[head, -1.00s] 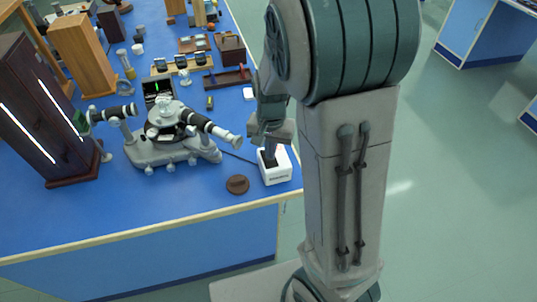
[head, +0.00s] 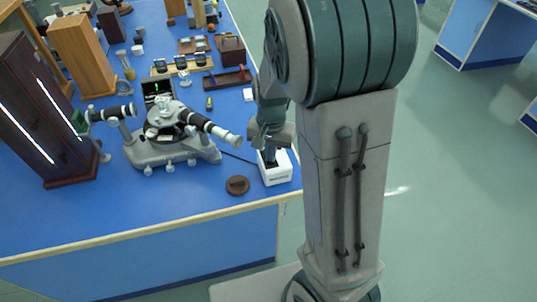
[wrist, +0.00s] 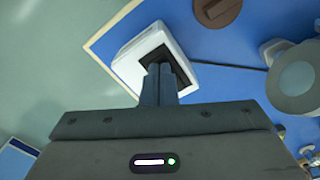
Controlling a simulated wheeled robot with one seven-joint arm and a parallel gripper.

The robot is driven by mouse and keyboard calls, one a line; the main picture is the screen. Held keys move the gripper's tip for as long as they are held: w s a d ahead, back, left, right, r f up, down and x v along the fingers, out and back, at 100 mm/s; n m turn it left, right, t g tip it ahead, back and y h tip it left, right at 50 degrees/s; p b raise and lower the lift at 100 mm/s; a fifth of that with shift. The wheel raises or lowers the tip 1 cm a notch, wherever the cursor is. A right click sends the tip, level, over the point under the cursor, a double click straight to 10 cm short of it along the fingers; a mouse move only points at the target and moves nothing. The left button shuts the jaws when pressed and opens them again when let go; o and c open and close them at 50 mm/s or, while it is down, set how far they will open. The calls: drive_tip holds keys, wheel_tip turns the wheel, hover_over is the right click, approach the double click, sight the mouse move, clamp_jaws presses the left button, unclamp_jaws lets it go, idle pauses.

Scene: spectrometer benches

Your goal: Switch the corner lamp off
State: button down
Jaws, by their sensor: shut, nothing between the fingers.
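A white box with a dark recess in its top (head: 275,174) stands near the front right corner of the blue bench. A cable runs from it toward the spectrometer. In the wrist view the white box (wrist: 141,52) lies just past my fingertips. My gripper (head: 269,157) is shut and empty, pointing down with its fingertips at the dark recess. In the wrist view my shut fingers (wrist: 159,80) overlap the recess, and I cannot tell whether they touch a switch inside. No lit lamp is clearly visible at the corner.
The spectrometer (head: 170,135) stands left of the box. A brown round disc (head: 237,185) lies beside it; it also shows in the wrist view (wrist: 217,10). A dark wooden cabinet with lit slits (head: 42,112) is at the left. The bench edge (head: 150,233) is close in front.

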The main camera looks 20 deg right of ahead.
wheel_tip(320, 180, up, 7)
drive_tip(key=p, duration=0.5)
drive_tip(key=shift+p, duration=0.35)
drive_tip(key=shift+f, duration=0.1)
drive_tip(key=s+r+n+t, duration=0.3)
drive_tip(key=s+r+n, duration=0.3)
drive_tip(key=s+r, duration=0.5)
drive_tip(key=shift+s+r, duration=0.4)
drive_tip(key=shift+s, duration=1.3)
